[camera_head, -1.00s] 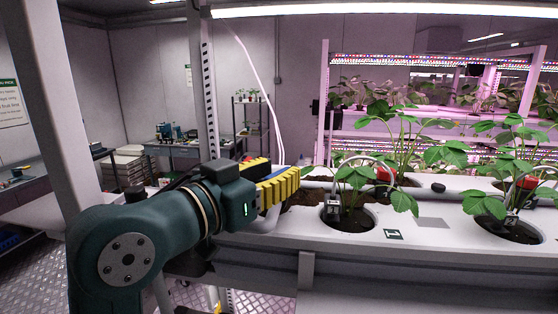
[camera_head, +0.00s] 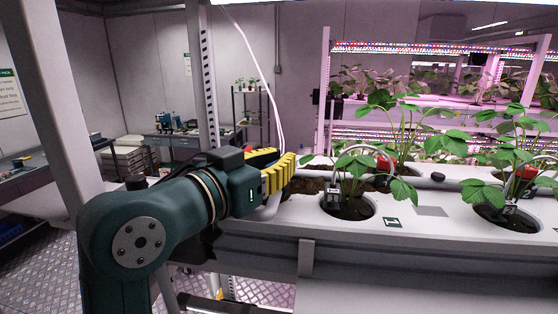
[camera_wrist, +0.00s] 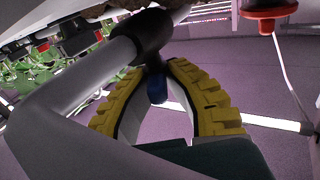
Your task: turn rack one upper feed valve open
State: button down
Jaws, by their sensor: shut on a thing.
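In the wrist view, a dark valve body (camera_wrist: 152,36) sits on a grey pipe (camera_wrist: 85,80). A small blue piece (camera_wrist: 157,89), apparently the valve's handle, shows between the two yellow ribbed fingers of my gripper (camera_wrist: 156,68). The fingers bow around it and their tips reach the dark body. How far the handle is turned is not clear. In the head view, my gripper (camera_head: 280,170) is at the left end of the white planting trough (camera_head: 440,232). The valve is hidden there behind the fingers.
Potted strawberry plants (camera_head: 350,180) stand in the trough right of my gripper. A grey rack post (camera_head: 45,90) rises at the left. In the wrist view, a red knob-like part (camera_wrist: 266,14) is at the top right. A lit rack (camera_head: 420,100) stands behind.

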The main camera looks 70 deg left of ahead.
jog(key=shift+n+g+y, duration=0.6)
jog(key=shift+n+y, duration=0.1)
jog(key=shift+y, duration=0.2)
jog(key=shift+w+d+n+g+y+b, duration=0.1)
jog(key=shift+n+g+y+b, duration=0.25)
jog(key=shift+n+g+y, duration=1.85)
jog(key=shift+g+y, duration=0.1)
jog(key=shift+g, duration=0.3)
jog(key=shift+f, duration=0.1)
jog(key=c, duration=1.1)
grip_release()
